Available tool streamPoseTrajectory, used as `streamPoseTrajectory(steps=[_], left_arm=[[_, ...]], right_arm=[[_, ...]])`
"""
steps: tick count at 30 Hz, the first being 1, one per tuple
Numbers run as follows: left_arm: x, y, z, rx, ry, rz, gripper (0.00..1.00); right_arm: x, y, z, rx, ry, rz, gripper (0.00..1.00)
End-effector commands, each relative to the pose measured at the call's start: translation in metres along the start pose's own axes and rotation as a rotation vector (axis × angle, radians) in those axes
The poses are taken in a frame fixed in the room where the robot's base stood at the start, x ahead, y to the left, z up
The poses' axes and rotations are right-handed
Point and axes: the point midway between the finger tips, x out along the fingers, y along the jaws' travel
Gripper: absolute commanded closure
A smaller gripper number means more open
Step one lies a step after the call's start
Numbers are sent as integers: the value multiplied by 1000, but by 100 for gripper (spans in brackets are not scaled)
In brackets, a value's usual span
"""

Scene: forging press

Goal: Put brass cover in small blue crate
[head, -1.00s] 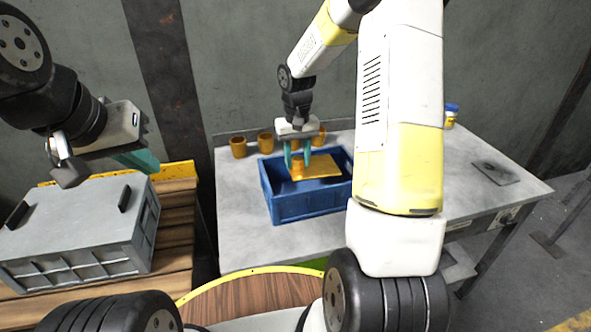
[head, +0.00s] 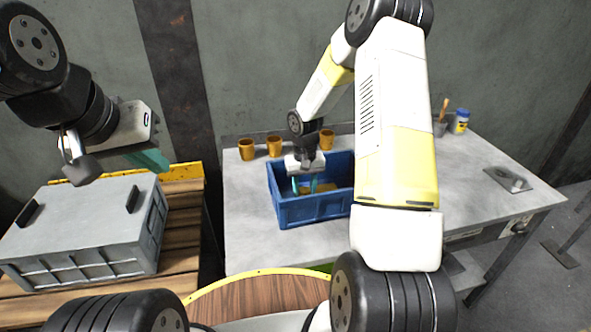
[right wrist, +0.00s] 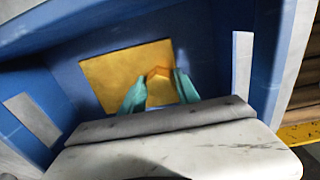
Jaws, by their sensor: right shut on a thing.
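The brass cover is a flat yellow plate with a raised knob, seen down in the blue crate in the head view (head: 326,187) and in the right wrist view (right wrist: 108,78). The small blue crate (head: 313,211) stands on the grey table; its walls also surround the cover in the right wrist view (right wrist: 30,98). My right gripper (head: 304,188) reaches into the crate, its teal fingers shut on the cover's knob (right wrist: 158,73). Whether the cover touches the crate floor is hard to tell. My left gripper (head: 149,159) hangs above the grey lidded box, seen side-on, its finger gap unclear.
Several orange-brown cups (head: 274,147) stand behind the crate. A grey lidded box (head: 85,225) sits on wooden slats at left. A holder (head: 440,127) and a blue-lidded jar (head: 461,122) stand at the back right. The grey table (head: 243,225) is clear left of the crate.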

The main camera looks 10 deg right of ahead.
Motion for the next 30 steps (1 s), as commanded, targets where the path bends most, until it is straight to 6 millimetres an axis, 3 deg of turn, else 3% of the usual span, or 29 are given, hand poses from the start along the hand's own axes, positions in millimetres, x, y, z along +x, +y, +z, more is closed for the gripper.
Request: streamPoseTrajectory(steps=[5,6,9,20,25,30], left_arm=[[0,0,0,0,0,0,100],[0,0,0,0,0,0,100],[0,0,0,0,0,0,100],[0,0,0,0,0,0,100],[0,0,0,0,0,0,100],[0,0,0,0,0,0,100]], right_arm=[[1,0,-1,1,3,0,100],[2,0,0,1,-1,0,61],[2,0,0,1,-1,0,41],[-1,0,0,0,1,0,41],[-22,0,-1,1,5,0,41],[-60,1,-1,2,7,0,41]])
